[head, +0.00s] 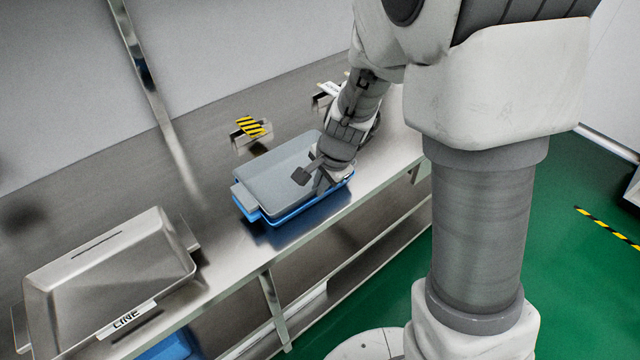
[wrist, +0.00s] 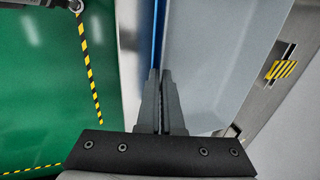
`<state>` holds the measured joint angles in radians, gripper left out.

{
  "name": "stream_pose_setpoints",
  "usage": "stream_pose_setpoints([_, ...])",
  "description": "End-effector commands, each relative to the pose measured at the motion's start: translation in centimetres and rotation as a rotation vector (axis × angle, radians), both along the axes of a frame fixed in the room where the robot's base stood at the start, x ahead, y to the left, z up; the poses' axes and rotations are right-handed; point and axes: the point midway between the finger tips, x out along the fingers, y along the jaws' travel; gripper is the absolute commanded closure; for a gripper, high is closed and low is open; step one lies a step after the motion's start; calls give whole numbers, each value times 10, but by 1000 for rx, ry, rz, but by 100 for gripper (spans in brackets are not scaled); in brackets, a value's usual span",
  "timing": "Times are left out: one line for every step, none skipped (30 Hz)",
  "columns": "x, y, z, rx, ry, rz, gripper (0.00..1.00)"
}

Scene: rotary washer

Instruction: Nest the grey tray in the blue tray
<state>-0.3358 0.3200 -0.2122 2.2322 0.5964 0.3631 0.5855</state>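The grey tray (head: 280,172) lies over the blue tray (head: 288,216) on the steel counter, open side up. Blue shows along the front and left end, under the grey rim. I cannot tell whether the grey tray is fully seated. My gripper (head: 318,178) is at the front right edge of the grey tray. In the wrist view my gripper (wrist: 161,76) has its fingers close together on the rim of the grey tray (wrist: 215,60). A strip of the blue tray (wrist: 158,35) shows just left of that rim.
A steel box-like cover marked LINE (head: 110,275) stands on the counter (head: 215,240) at the left. A yellow-black striped fixture (head: 251,128) is behind the trays. Green floor (head: 575,160) lies beyond the counter's front edge. Bare counter lies between cover and trays.

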Motion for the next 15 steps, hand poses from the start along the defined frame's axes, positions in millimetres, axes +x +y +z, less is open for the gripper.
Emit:
stream_pose_setpoints([-4,0,-8,-4,12,2,100])
stream_pose_setpoints([-3,1,-8,-4,12,2,100])
stream_pose_setpoints([-4,1,-8,-4,12,2,90])
stream_pose_setpoints([-4,1,-8,-4,13,2,84])
stream_pose_setpoints([-4,1,-8,-5,13,3,79])
stream_pose_setpoints([-4,1,-8,-4,13,3,72])
stream_pose_setpoints([-4,1,-9,-4,14,3,66])
stream_pose_setpoints([-4,1,-9,-4,14,3,62])
stream_pose_setpoints([-5,1,-9,-5,15,3,62])
stream_pose_setpoints([-5,1,-9,-4,15,4,62])
stream_pose_setpoints([-5,1,-9,-4,15,4,62])
stream_pose_setpoints([-5,1,-9,-4,15,4,62])
stream_pose_setpoints([-5,1,-9,-4,15,4,62])
stream_pose_setpoints([-5,1,-9,-4,15,4,62])
stream_pose_setpoints([-5,0,-10,-5,17,5,62])
